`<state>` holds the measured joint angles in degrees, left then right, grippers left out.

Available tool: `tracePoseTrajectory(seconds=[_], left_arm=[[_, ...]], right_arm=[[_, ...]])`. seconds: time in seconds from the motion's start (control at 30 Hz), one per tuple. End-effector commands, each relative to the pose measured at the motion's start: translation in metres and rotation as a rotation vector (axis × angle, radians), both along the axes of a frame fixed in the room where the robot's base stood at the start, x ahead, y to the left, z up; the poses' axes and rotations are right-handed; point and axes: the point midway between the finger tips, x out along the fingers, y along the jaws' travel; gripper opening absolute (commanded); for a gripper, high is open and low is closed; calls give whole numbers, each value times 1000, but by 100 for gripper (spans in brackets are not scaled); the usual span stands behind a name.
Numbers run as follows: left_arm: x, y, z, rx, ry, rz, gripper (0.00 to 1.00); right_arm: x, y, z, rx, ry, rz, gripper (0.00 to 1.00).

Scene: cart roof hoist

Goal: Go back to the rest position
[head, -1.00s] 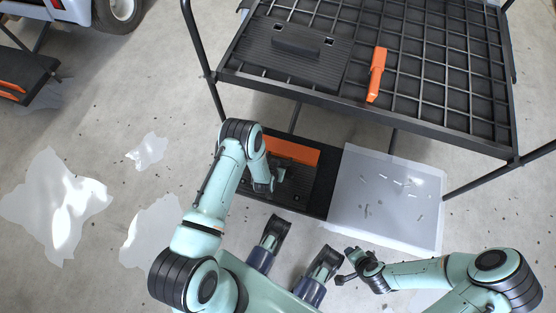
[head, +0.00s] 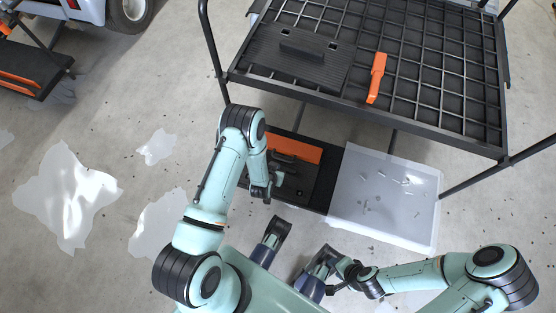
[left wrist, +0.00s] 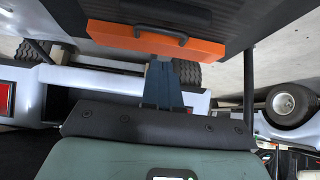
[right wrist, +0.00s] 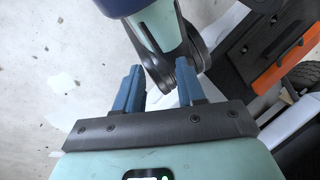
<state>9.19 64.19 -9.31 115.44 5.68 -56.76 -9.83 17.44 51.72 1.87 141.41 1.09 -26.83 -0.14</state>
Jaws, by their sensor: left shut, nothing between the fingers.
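My left gripper (head: 262,192) hangs at the left of the dark case with the orange edge (head: 294,150), seen from above in the head view. In the left wrist view the left fingers (left wrist: 162,84) are together and empty, with the orange edge (left wrist: 155,38) and dark handle beyond them. My right gripper (head: 332,290) is low in the head view, close to my own body. In the right wrist view the right fingers (right wrist: 159,88) stand apart with nothing held; part of my own body shows behind them.
A black cart grid shelf (head: 437,80) spans the top right, with a dark ribbed panel (head: 290,68) and an orange handle-like piece (head: 376,78) on it. A pale panel (head: 385,198) lies beside the case. Bare floor (head: 110,120) is open at left.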

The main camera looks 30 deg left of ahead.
Motion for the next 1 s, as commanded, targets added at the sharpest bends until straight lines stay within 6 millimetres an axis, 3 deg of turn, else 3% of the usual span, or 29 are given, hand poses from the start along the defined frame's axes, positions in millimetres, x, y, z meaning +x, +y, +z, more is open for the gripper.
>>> tracePoseTrajectory(seconds=[0.4,0.5,0.57,0.67,0.83,1.0], left_arm=[[-11,-3,8,-2,3,0,0],[-22,-8,18,-32,44,4,0],[-38,-15,30,-73,103,9,0],[-78,-35,59,-175,246,16,0],[-153,-79,123,-362,528,20,0],[-200,-107,176,-475,715,13,0]], right_arm=[[-5,2,4,6,15,6,39],[-6,2,16,8,18,8,39],[-8,3,30,10,23,9,39],[-12,4,61,16,41,16,39],[-17,6,109,26,79,29,39],[-14,9,139,35,102,39,39]])
